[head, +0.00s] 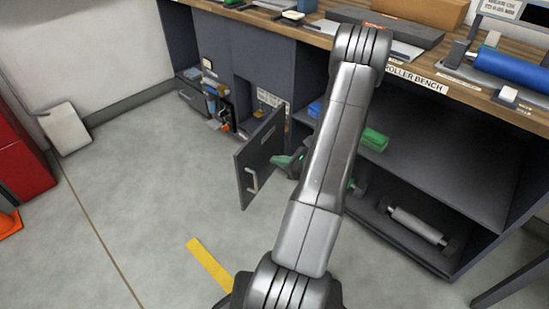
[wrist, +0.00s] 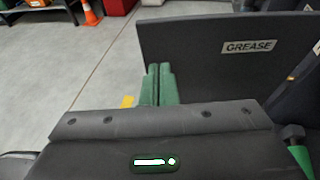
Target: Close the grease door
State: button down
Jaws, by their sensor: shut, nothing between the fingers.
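The grease door (head: 250,165) is a dark grey panel with a pale bar handle, swung open and standing out from the bench front in the head view. In the wrist view the door (wrist: 185,45) fills the upper right and bears a GREASE label. My gripper (head: 290,162) is just right of the door in the head view, partly hidden by my arm. In the wrist view the green fingers of my gripper (wrist: 158,70) are together and empty, in front of the door's left part. Whether they touch it I cannot tell.
The compartment (head: 268,100) behind the door is open. The roller bench (head: 428,82) runs above, with an open shelf and a roller (head: 417,226) at right. A red cabinet (head: 22,160) stands far left. The floor (head: 150,190) left of the door is clear.

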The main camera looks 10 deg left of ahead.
jog(key=b, duration=0.2)
send_near(243, 153)
jog(key=x, duration=0.5)
jog(key=shift+w+f, duration=0.1)
jog(key=shift+f, duration=0.25)
jog(key=shift+w+a+r, duration=0.1)
jog(key=shift+w+a, duration=0.15)
jog(key=shift+a, duration=0.4)
